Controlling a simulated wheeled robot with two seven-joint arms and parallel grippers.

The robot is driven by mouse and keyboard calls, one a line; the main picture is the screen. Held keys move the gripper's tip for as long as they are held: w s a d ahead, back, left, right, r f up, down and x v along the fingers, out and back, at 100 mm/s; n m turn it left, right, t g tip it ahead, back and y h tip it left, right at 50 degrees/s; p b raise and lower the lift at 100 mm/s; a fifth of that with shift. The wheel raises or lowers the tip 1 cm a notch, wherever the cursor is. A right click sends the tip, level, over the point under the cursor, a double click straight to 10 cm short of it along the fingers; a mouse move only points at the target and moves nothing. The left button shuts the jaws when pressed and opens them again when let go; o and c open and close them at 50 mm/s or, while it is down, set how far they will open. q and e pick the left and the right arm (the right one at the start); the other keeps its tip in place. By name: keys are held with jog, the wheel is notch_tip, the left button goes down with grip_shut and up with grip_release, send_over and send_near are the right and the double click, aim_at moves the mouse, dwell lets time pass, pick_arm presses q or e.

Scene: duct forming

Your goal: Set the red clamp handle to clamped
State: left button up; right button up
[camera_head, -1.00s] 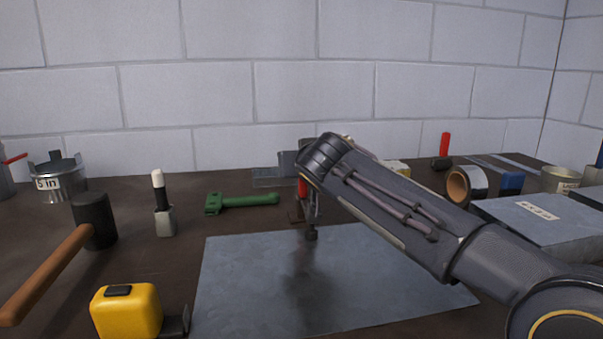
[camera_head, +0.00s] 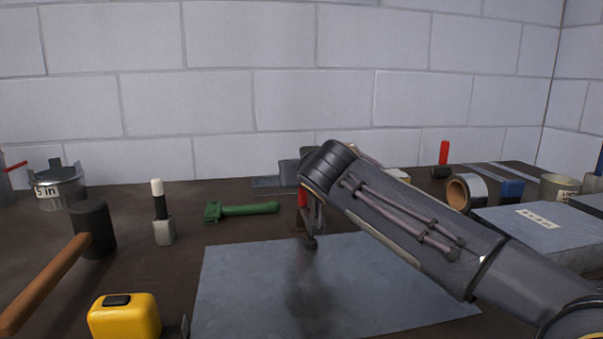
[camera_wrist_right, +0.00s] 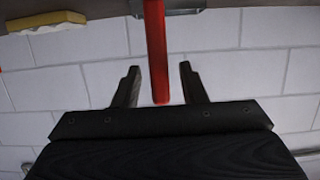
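The red clamp handle (camera_head: 302,197) stands behind the end of my right arm in the head view, near the back edge of the grey sheet. Most of the clamp is hidden there by my arm. In the right wrist view the red handle (camera_wrist_right: 155,45) comes down from the top edge. Its rounded end lies between the two fingers of my right gripper (camera_wrist_right: 159,85). The fingers are spread, with a visible gap on each side of the handle. My left gripper is not in view.
The grey sheet (camera_head: 240,295) lies in front of the clamp. A green tool (camera_head: 245,209), a marker (camera_head: 161,215), a mallet (camera_head: 92,228) and a yellow tape measure (camera_head: 124,316) are to the left. A tape roll (camera_head: 460,192) and a grey box (camera_head: 535,228) are to the right.

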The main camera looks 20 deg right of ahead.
jog(key=v, duration=0.5)
jog(key=shift+s+a+r, duration=0.1)
jog(key=shift+s, duration=0.2)
jog(key=shift+s, duration=0.1)
